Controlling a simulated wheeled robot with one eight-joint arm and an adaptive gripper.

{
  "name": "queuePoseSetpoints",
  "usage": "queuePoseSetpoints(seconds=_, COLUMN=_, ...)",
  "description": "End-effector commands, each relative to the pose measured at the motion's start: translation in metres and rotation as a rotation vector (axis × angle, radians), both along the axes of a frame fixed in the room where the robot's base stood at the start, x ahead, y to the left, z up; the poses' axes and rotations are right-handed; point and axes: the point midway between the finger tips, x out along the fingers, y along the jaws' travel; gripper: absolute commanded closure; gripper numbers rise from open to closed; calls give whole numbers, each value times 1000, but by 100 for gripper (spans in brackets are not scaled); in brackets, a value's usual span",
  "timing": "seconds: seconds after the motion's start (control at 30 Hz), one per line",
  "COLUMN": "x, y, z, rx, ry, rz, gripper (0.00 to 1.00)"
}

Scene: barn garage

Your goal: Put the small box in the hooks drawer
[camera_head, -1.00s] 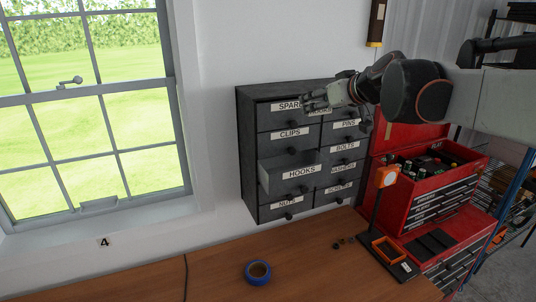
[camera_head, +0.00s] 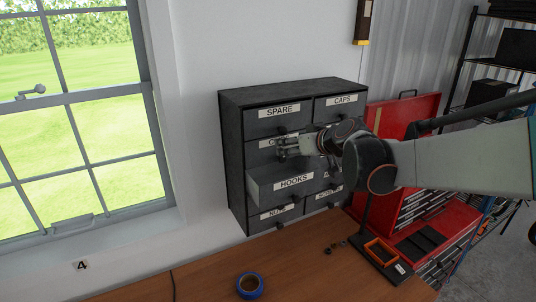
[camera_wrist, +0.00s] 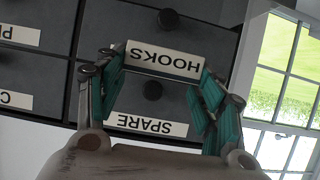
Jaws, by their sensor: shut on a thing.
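My gripper (camera_head: 286,146) is in front of the second row of the dark drawer cabinet (camera_head: 234,150), just above the hooks drawer (camera_head: 259,189). The hooks drawer is pulled out, with its white HOOKS label on the front. In the wrist view, my gripper (camera_wrist: 160,75) has its green-padded fingers closed on a small box (camera_wrist: 163,60), a pale piece marked HOOKS that appears upside down. In the head view the box is hard to make out among the fingers. The fingers partly cover the clips drawer's label.
The spare drawer (camera_head: 262,121) and caps drawer (camera_head: 340,112) above are shut. A red tool chest (camera_head: 405,120) stands to the right. Blue tape (camera_head: 250,286) and an orange-framed stand (camera_head: 381,252) are on the wooden bench (camera_head: 205,285). A window is at left.

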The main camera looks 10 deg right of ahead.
Motion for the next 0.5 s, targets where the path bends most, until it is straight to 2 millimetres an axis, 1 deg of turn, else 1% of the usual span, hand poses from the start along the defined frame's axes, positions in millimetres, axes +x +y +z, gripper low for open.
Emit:
queuePoseSetpoints(seconds=0.03, x=0, y=0, z=-9, rx=0, ry=0, rz=0, gripper=63)
queuePoseSetpoints(seconds=0.1, x=0, y=0, z=-18, rx=0, ry=0, rz=0, gripper=63)
queuePoseSetpoints(seconds=0.33, x=0, y=0, z=-36, rx=0, ry=0, rz=0, gripper=63)
queuePoseSetpoints(seconds=0.5, x=0, y=0, z=-58, rx=0, ry=0, rz=0, gripper=63)
